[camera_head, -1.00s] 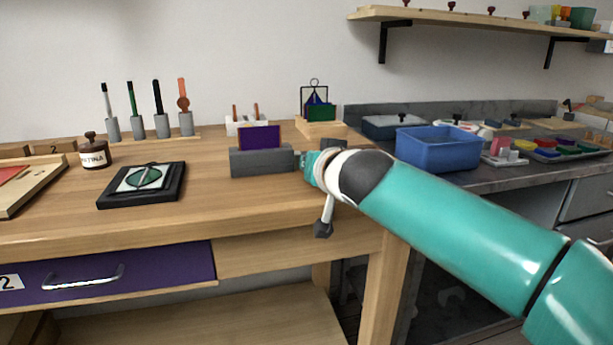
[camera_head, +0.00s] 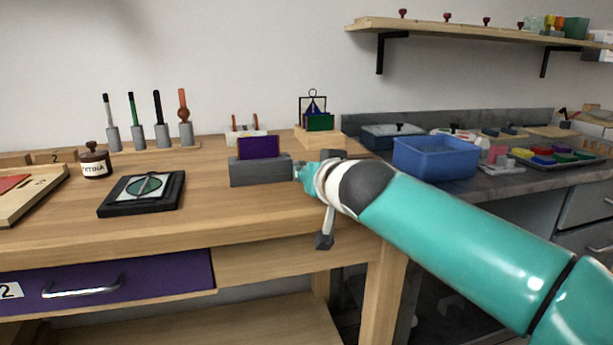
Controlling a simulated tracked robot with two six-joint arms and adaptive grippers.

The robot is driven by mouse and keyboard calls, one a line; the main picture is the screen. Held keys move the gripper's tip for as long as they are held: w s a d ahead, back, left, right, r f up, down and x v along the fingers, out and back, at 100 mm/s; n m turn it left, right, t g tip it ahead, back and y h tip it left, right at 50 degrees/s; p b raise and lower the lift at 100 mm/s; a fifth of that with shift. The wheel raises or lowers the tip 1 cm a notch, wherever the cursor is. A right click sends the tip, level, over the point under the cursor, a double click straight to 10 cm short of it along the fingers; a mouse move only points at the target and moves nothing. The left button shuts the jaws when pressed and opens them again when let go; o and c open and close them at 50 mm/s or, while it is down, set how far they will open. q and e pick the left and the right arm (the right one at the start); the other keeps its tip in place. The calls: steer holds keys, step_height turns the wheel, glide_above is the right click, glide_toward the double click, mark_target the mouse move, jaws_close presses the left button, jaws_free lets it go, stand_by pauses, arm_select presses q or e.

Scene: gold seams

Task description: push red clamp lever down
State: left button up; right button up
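My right arm comes in from the right, and its teal wrist end (camera_head: 306,178) is at the right end of a grey clamp-like block (camera_head: 262,174). A purple plate (camera_head: 258,147) stands upright in the block. A thin pale rod with a dark end (camera_head: 324,241) hangs below the wrist at the bench edge; I cannot tell whether it is part of my gripper. The fingers are not clear, and contact with the block cannot be made out. I see no red clamp lever; the wrist may hide it. My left gripper is not in view.
A black framed tile (camera_head: 143,193) and a patina jar (camera_head: 95,161) stand to the left. Upright tools (camera_head: 147,128) and a glass lantern (camera_head: 315,115) stand behind. A blue bin (camera_head: 436,158) is on the right counter.

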steer(key=v, duration=1.1)
steer(key=shift+s, duration=0.2)
